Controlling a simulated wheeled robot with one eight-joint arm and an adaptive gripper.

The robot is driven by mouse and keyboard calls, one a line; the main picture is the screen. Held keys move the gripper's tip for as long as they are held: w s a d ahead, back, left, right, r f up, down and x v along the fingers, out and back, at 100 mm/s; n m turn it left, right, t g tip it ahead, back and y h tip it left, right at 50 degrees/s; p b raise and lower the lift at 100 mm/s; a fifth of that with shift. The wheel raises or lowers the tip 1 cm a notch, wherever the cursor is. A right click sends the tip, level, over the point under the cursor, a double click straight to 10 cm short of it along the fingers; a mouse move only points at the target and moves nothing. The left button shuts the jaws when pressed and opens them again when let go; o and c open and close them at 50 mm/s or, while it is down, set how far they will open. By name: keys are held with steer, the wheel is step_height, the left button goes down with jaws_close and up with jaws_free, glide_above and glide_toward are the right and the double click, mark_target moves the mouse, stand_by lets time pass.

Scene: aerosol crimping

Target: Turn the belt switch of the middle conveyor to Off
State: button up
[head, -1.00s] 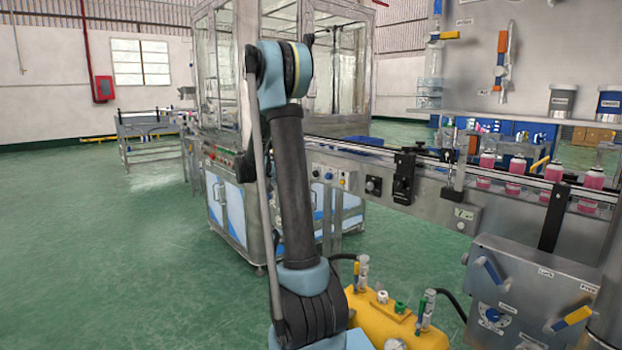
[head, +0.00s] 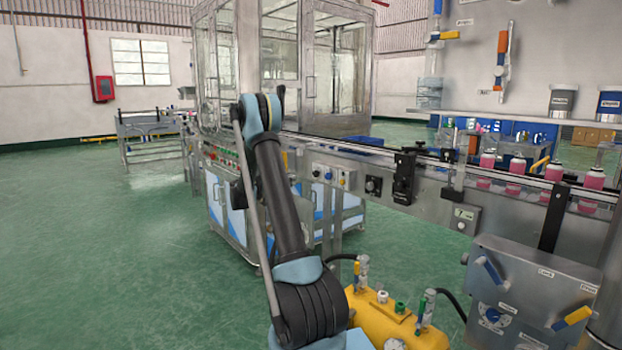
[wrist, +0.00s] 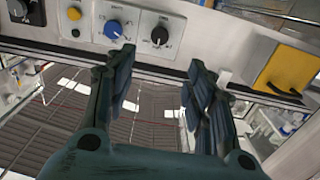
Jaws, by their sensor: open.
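The conveyor (head: 430,192) runs from the right towards the glass-walled machine. Its front panel carries a black knob (head: 316,171), a blue knob (head: 328,174) and a yellow button (head: 343,175). In the wrist view, which is upside down, the blue knob (wrist: 114,29) and the black knob (wrist: 159,35) sit on the pale panel beyond my fingers. Another black knob (wrist: 17,8) is at the top left corner. The labels are too small to read, so I cannot tell which is the belt switch. My gripper (wrist: 160,72) is open and empty, apart from the knobs.
A yellow box (wrist: 285,68) is on the panel's right in the wrist view. A black sensor block (head: 404,176) and pink bottles (head: 515,175) are along the conveyor. A yellow unit (head: 385,318) with hoses stands low in front. Green floor at left is clear.

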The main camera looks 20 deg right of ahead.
mark_target(314, 173)
steer(key=x, duration=1.6)
steer(key=c, duration=1.1)
